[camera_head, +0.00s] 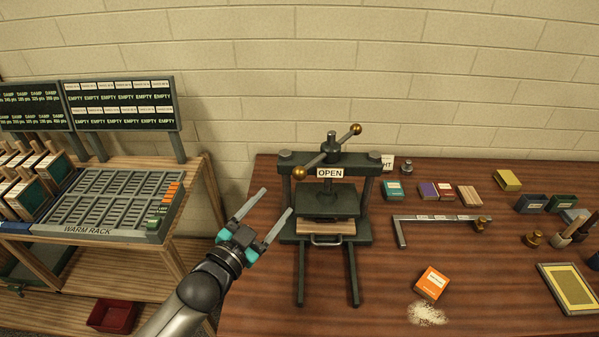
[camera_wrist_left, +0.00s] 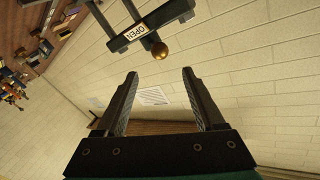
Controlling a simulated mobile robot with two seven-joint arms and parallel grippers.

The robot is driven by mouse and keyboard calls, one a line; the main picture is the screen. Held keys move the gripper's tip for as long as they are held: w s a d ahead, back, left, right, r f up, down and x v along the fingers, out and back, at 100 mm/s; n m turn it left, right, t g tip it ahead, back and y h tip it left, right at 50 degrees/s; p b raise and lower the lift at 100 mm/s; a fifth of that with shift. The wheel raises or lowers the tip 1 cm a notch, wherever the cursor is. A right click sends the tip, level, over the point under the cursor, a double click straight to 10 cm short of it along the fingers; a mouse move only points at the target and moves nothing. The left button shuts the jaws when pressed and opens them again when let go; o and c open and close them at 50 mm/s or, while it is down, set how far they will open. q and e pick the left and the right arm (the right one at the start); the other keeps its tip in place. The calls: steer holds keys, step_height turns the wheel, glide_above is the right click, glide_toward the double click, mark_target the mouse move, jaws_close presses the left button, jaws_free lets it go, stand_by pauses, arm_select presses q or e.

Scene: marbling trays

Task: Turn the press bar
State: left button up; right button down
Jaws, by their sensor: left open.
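The press bar (camera_head: 337,147) is a dark rod with a brass ball at each end. It sits tilted across the top of the dark press (camera_head: 285,200), its right end higher in the head view. A sign (camera_head: 330,173) on the press reads OPEN. A wooden-edged stack (camera_head: 320,228) with a handle lies on the press bed. My left gripper (camera_head: 268,208) is open and empty, in front and to the left of the press, apart from the bar. In the left wrist view one brass ball (camera_wrist_left: 160,50) shows beyond the open fingers (camera_wrist_left: 157,85). My right gripper is not in view.
A warm rack (camera_head: 110,232) stands on a wooden shelf to the left. An orange box (camera_head: 431,284) beside spilled white powder, a metal bracket (camera_head: 435,218), small boxes and a yellow framed tray (camera_head: 541,282) are on the table right of the press.

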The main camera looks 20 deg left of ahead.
mark_target(296, 177)
arm_select(q)
steer(key=w, duration=0.4)
steer(key=w+d, duration=0.1)
steer(key=w, duration=0.3)
steer(key=w+d, duration=0.1)
steer(key=w, duration=0.3)
steer(key=shift+w+d, duration=0.2)
steer(key=shift+c, duration=0.3)
jaws_close()
stand_by(0.9)
